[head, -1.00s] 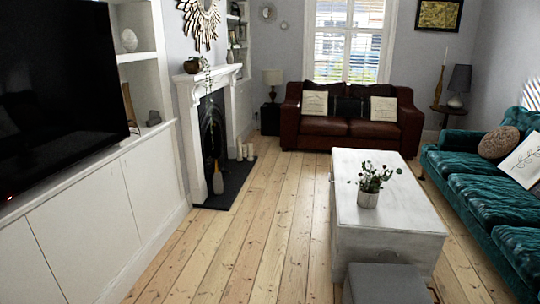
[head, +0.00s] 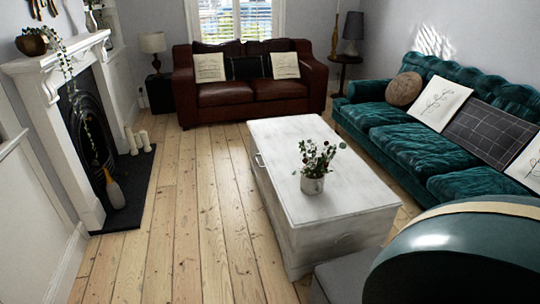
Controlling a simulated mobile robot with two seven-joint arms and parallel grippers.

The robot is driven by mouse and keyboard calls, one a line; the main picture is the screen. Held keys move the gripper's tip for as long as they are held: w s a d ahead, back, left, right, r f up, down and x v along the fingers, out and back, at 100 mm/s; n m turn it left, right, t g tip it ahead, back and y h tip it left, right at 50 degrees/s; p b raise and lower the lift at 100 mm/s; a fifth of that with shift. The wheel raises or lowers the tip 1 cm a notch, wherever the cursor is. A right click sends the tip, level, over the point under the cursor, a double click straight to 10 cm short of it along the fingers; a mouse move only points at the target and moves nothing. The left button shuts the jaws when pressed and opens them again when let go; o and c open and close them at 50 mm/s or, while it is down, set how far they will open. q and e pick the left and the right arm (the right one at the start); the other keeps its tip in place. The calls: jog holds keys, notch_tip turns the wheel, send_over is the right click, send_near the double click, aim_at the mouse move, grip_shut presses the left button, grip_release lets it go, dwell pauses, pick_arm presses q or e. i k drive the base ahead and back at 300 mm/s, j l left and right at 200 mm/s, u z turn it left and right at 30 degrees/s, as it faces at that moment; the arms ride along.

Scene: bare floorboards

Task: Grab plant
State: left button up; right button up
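A small green leafy plant (head: 317,157) stands upright in a pale pot (head: 312,185). The pot sits on the white chest-like coffee table (head: 275,148), a little toward its near end. Neither of my grippers shows in the head view. A large rounded dark teal shape with a cream band fills the lower right corner; I cannot tell for sure what it is.
Open floorboards (head: 190,220) lie left of the table. The fireplace (head: 80,140) is at left, the brown leather sofa (head: 248,90) at the back, and the teal sofa (head: 410,125) at right. A grey stool (head: 340,283) stands at the table's near end.

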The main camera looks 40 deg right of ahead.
aim_at(313, 177)
jog(key=i+z, duration=0.3)
jog(key=i, duration=0.5)
jog(key=i+j+z, duration=0.15)
jog(key=i+z, duration=0.15)
jog(key=i, duration=0.5)
jog(key=i+z, duration=0.7)
jog(key=z, duration=0.2)
jog(key=i+j+z, duration=0.2)
jog(key=z, duration=0.25)
jog(key=i+j, duration=0.05)
jog(key=i, duration=0.05)
